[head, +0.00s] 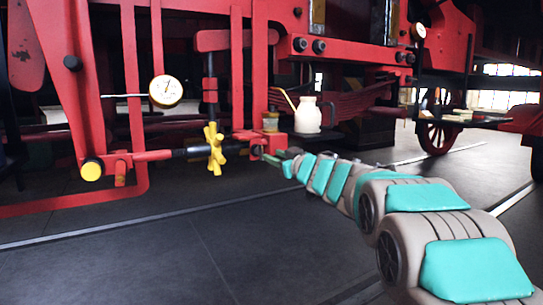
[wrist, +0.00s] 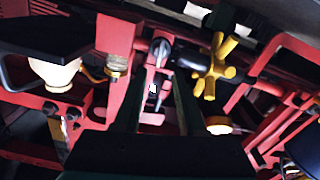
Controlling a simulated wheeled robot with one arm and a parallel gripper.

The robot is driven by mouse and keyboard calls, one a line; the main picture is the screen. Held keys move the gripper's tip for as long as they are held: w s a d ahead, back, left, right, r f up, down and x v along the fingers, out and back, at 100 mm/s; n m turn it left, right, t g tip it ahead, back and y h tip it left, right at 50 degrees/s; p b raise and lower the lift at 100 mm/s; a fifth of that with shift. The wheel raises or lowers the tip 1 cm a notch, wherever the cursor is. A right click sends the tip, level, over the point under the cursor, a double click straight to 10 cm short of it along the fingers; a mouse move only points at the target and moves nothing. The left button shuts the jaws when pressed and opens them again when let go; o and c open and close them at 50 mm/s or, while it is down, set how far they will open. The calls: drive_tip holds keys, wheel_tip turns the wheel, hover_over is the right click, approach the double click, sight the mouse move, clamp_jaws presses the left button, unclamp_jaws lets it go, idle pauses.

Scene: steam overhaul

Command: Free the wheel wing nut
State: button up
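A yellow pronged wheel (head: 214,148) sits on a dark horizontal shaft below the red frame. It also shows in the wrist view (wrist: 214,68), right of my fingers. A small grey rounded fitting (wrist: 160,50) sits on a red bracket (wrist: 128,92) just beyond my fingertips; I cannot tell for sure whether it is the wing nut. My gripper (head: 272,158) is at the red block right of the yellow wheel. In the wrist view my gripper (wrist: 158,90) has its two dark green fingers apart, with the red bracket visible between them. I see nothing held.
A round gauge (head: 166,91) hangs at left. A yellow-capped end (head: 92,170) is on the far left. The dark floor (head: 130,250) in front is clear.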

drive_tip(key=shift+c, duration=0.2)
drive_tip(key=shift+c, duration=0.7)
drive_tip(key=a+h, duration=0.1)
drive_tip(key=a+f+n+h, duration=0.2)
drive_tip(key=shift+w+a+h, duration=0.2)
drive_tip(key=shift+w+h, duration=0.1)
drive_tip(key=shift+w, duration=0.05)
drive_tip(key=c, duration=0.4)
drive_tip(key=a+n+h, duration=0.1)
drive_tip(key=h, duration=0.1)
drive_tip(key=s+a+f+n+t+h, duration=0.1)
drive_tip(key=a, duration=0.1)
drive_tip(key=shift+f+h, duration=0.15)
drive_tip(key=shift+h, duration=0.25)
clamp_jaws()
drive_tip(key=s+a+n+t+h, duration=0.2)
drive_tip(key=s+a+n+h, duration=0.1)
drive_tip(key=s+a+h, duration=0.35)
approach(260, 152)
drive_tip(key=w+a+f, duration=0.2)
drive_tip(key=w+a, duration=0.1)
drive_tip(key=w, duration=0.1)
drive_tip(key=shift+w+d+r+p, duration=0.1)
drive_tip(key=shift+w+d+p, duration=0.05)
drive_tip(key=shift+w+d, duration=0.7)
drive_tip(key=shift+w+d+r+p, duration=0.15)
drive_tip(key=shift+w+d, duration=0.4)
drive_tip(key=shift+d, duration=0.5)
